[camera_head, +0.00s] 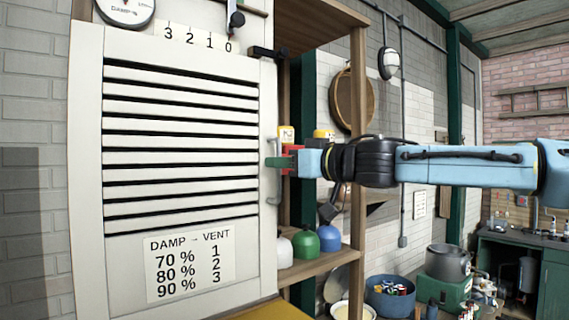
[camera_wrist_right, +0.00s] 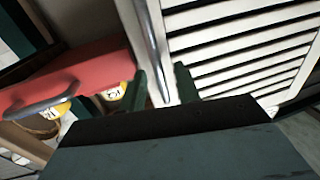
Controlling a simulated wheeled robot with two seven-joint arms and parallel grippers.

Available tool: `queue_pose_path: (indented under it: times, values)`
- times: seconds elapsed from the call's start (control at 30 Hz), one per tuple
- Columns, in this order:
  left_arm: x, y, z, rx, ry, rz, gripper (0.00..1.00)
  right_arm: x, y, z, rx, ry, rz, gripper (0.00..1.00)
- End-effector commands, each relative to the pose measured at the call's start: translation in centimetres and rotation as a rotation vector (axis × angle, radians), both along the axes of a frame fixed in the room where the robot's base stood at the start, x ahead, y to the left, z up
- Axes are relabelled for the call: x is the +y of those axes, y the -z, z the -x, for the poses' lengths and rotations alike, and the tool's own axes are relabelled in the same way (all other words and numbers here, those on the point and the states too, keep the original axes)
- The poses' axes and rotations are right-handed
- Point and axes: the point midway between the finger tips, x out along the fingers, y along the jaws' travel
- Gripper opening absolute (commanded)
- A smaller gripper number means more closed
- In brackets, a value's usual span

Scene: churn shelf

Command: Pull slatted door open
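The white slatted door (camera_head: 180,125) fills the left of the head view, with a vertical metal handle (camera_head: 271,190) along its right edge. It looks closed or nearly so; I cannot tell exactly. My right gripper (camera_head: 277,162) reaches in from the right at the handle. In the right wrist view the door's slats (camera_wrist_right: 240,50) lie to the right. The handle (camera_wrist_right: 150,45) runs down toward the space between my two green fingers (camera_wrist_right: 162,88), which stand apart. I cannot tell whether either finger touches it. My left gripper is not in view.
A wooden shelf (camera_head: 325,265) right of the door holds a green bottle (camera_head: 306,244) and a blue bottle (camera_head: 329,238). A red object (camera_wrist_right: 70,75) with its own metal handle is close left of the fingers. A dial (camera_head: 126,10) and number strip (camera_head: 197,38) are above the door.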

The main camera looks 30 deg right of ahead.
Motion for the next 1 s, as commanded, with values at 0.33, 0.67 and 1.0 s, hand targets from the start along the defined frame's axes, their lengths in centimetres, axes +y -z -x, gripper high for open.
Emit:
queue_pose_path:
  times: [0.33, 0.67, 1.0]
  values:
    - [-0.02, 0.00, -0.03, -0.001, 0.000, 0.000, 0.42, 0.04, 0.02, -0.13, 0.000, 0.000, 0.000, 0.28]
    - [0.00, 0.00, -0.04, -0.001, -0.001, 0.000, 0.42, 0.04, 0.02, -0.12, 0.000, 0.000, 0.000, 0.00]
    - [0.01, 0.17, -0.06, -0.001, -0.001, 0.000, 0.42, 0.08, 0.03, 0.27, 0.000, 0.015, 0.000, 0.00]
